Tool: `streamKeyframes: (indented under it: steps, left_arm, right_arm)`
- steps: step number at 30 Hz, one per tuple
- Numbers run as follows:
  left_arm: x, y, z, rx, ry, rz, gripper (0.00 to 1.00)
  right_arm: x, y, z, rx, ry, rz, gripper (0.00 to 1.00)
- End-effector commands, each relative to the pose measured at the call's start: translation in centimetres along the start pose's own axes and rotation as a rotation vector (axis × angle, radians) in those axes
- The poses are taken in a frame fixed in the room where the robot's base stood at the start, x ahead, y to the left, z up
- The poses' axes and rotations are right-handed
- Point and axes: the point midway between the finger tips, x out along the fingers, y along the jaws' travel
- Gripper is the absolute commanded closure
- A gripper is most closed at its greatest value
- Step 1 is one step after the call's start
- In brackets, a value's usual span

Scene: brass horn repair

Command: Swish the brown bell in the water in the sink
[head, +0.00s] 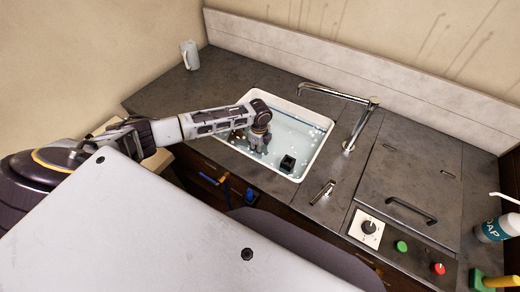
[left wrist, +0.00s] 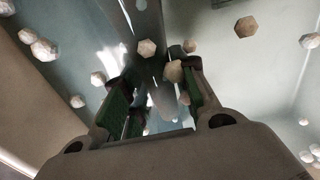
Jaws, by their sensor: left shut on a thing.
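The sink (head: 318,140) holds pale blue water with white bubbles on it. My left gripper (head: 259,146) points down into the sink near its left side, at the water. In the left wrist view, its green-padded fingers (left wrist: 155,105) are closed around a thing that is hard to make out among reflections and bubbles. A small brownish part, seemingly the brown bell (head: 237,135), shows just left of the gripper in the head view. Most of it is hidden by the gripper and the water. My right gripper is not in view.
A chrome faucet (head: 348,98) reaches over the sink's back right edge. A small dark block (head: 287,163) is in the sink near the front. A grey mug (head: 190,55) stands at the back left. A soap bottle (head: 492,228) and knobs (head: 369,227) are at the right.

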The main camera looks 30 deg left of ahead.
Motion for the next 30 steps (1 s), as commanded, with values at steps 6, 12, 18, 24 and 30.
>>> streamKeyframes:
  steps: [6,12,18,24,30]
  left_arm:
    - [0.0,0.0,0.0,0.000,0.000,0.000,1.00]
    - [0.0,0.0,-0.3,0.000,0.000,0.000,1.00]
    - [0.0,0.0,-0.8,0.000,0.000,0.001,1.00]
    - [0.0,0.0,-1.2,0.000,0.000,0.000,1.00]
    - [0.0,0.0,-1.8,0.000,0.000,0.000,1.00]
  right_arm:
    - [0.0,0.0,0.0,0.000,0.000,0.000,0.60]
    - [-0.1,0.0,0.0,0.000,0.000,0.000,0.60]
    - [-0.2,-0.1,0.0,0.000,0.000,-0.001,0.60]
    - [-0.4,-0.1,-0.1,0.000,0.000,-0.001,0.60]
    - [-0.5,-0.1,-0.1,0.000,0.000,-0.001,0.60]
